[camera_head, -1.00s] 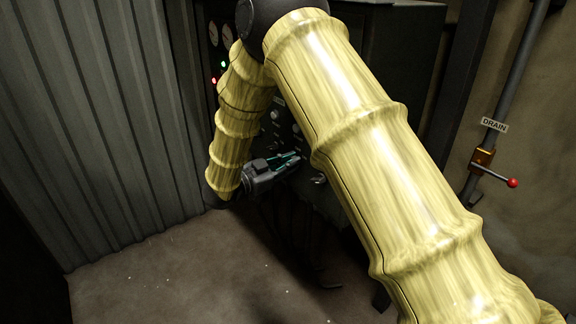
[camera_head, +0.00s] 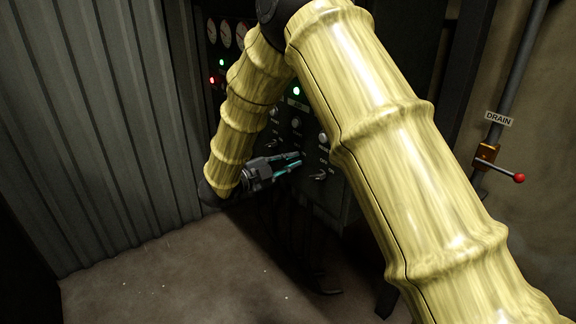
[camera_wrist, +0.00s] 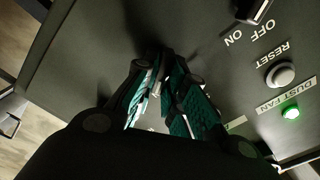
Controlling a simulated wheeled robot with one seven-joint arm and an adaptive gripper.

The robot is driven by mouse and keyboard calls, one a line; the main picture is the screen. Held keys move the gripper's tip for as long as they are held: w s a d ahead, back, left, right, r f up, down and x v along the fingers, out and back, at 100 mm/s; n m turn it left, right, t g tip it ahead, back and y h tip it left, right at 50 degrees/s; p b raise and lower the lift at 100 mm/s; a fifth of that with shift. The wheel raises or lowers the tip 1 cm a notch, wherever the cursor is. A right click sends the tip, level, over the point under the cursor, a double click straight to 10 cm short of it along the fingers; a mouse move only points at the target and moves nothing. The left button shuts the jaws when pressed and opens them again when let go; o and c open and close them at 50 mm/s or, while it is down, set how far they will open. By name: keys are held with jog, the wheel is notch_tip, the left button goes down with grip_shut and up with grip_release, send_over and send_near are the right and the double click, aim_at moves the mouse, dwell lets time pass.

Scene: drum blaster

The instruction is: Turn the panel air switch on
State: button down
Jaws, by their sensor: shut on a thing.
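My gripper (camera_head: 298,162) is at the lower part of the dark control panel (camera_head: 309,112), its teal-padded fingers close together. In the wrist view my gripper (camera_wrist: 163,62) has its fingertips drawn in against the panel around a small metallic piece (camera_wrist: 157,89), which looks like a switch lever. The fingers cover most of it, so whether it stands at on or off cannot be told. A label (camera_wrist: 236,122) beside the fingers is partly hidden, and I cannot read the name panel air anywhere. Another toggle switch (camera_head: 319,175) sits just right of my fingertips in the head view.
The wrist view shows a black switch (camera_wrist: 254,10) marked OFF and ON, a reset button (camera_wrist: 281,74) and a lit green dust fan lamp (camera_wrist: 291,112). A red-knobbed drain lever (camera_head: 518,178) is on the right wall. The floor (camera_head: 190,275) at lower left is clear.

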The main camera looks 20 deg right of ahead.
jog(key=shift+d+m, duration=0.1)
jog(key=shift+m, duration=0.2)
jog(key=c, duration=1.5)
grip_release()
jog(key=v, duration=1.2)
